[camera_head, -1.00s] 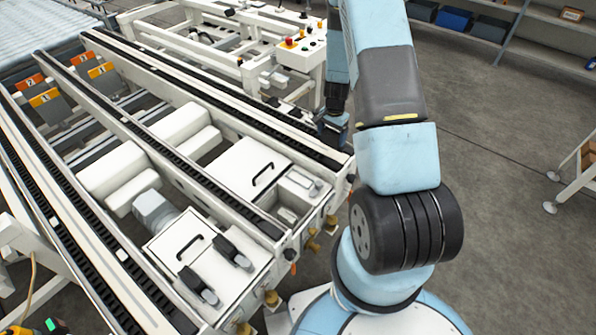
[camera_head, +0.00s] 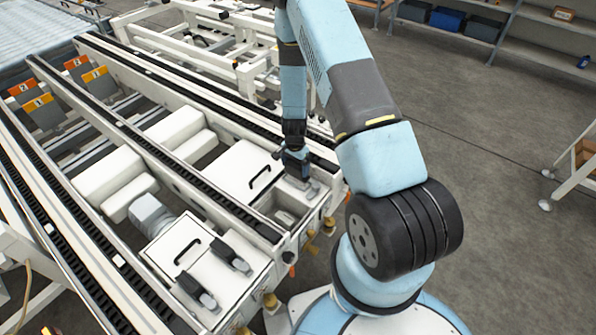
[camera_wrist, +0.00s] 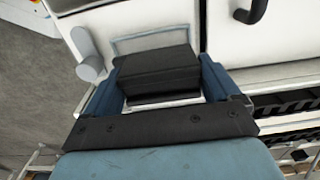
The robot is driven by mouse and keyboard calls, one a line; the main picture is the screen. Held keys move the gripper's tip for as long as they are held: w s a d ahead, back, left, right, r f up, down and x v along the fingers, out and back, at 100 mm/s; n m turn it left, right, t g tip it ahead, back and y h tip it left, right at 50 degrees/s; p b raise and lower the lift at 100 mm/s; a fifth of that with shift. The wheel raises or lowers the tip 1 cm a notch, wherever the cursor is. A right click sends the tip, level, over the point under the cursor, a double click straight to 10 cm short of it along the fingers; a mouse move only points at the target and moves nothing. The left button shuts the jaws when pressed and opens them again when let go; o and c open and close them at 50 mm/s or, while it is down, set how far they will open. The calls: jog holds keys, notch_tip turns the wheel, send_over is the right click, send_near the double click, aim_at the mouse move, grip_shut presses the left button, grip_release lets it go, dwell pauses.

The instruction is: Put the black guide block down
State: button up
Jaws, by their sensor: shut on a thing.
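My gripper (camera_wrist: 158,76) is shut on the black guide block (camera_wrist: 158,68), which sits between its two blue fingers in the wrist view. In the head view my gripper (camera_head: 293,166) points down over the near end of the white conveyor frame, beside a white panel with a black handle (camera_head: 260,176). A grey cylinder fitting (camera_head: 312,189) shows just right of the gripper; a pale cylinder (camera_wrist: 88,58) stands left of the block in the wrist view. A light rectangular outline lies around the block's far side. Whether the block touches the surface below I cannot tell.
Two other black blocks on cylinder fittings (camera_head: 229,259) (camera_head: 190,284) sit at the front panel. Rails with black chains (camera_head: 190,95) run along both sides of the frame. Orange numbered tags (camera_head: 95,75) stand at the far left. Open floor (camera_head: 480,140) lies right of my arm.

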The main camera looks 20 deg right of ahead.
aim_at(295, 172)
notch_tip(295, 172, down, 2)
jog(key=shift+a+f, duration=0.1)
jog(key=shift+f, duration=0.45)
jog(key=shift+c, duration=1.2)
jog(key=shift+f, duration=0.15)
jog(key=shift+c, duration=1.2)
jog(key=o, duration=1.3)
